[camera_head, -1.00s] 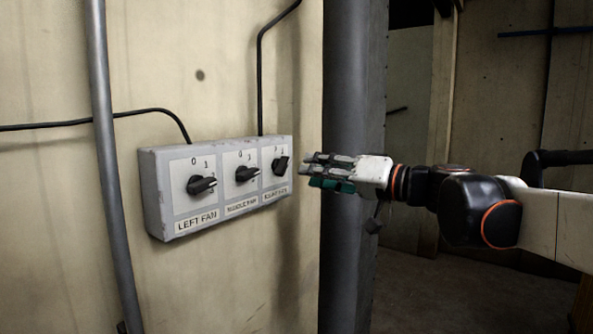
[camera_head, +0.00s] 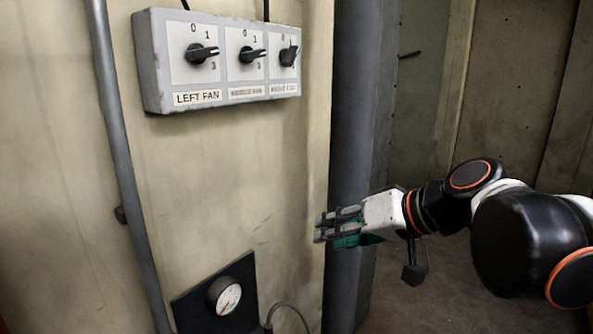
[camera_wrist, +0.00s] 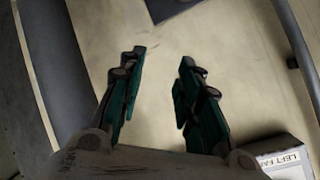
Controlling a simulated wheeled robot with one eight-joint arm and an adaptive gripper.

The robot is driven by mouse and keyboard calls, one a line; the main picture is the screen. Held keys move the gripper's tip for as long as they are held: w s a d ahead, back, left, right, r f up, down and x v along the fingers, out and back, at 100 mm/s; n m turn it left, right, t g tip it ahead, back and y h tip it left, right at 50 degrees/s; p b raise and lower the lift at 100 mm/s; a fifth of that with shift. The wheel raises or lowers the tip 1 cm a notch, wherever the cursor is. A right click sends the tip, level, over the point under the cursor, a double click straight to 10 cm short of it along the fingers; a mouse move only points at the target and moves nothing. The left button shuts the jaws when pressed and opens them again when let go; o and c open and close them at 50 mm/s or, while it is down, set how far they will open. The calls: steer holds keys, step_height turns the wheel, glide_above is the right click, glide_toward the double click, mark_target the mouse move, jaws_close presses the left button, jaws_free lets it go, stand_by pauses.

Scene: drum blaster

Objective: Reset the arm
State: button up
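My gripper (camera_head: 322,228) is at the right of the wall in the head view, below and to the right of the grey switch box (camera_head: 150,62). It points left toward the wall and holds nothing. In the wrist view my gripper (camera_wrist: 163,58) shows two green-padded fingers spread apart, with bare wall between them. The box has three black rotary knobs: the left fan knob (camera_head: 202,53), a middle knob (camera_head: 252,54) and a right knob (camera_head: 289,56). The small labels under the middle and right knobs are hard to read. A corner of the box shows in the wrist view (camera_wrist: 284,160).
A grey pipe (camera_head: 118,150) runs down the wall at left. A dark column (camera_head: 352,120) stands behind my gripper. A round gauge (camera_head: 226,296) on a dark plate (camera_head: 192,312) is low on the wall, with a cable beside it. Open floor shows at lower right.

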steer(key=s+d+f+h+b, duration=0.2)
steer(key=s+d+f+b, duration=0.2)
steer(key=f, duration=0.6)
steer(key=s+d+f+m+h+b, duration=0.1)
steer(key=s+d+f+h+b, duration=0.2)
steer(key=f, duration=0.8)
steer(key=s+d+f+h+b, duration=0.3)
steer(key=s+d+f+b, duration=0.2)
steer(key=f, duration=0.6)
steer(key=shift+s+d+m+g+b, duration=0.3)
steer(key=shift+s+m+b, duration=0.1)
steer(key=shift+s+b, duration=0.6)
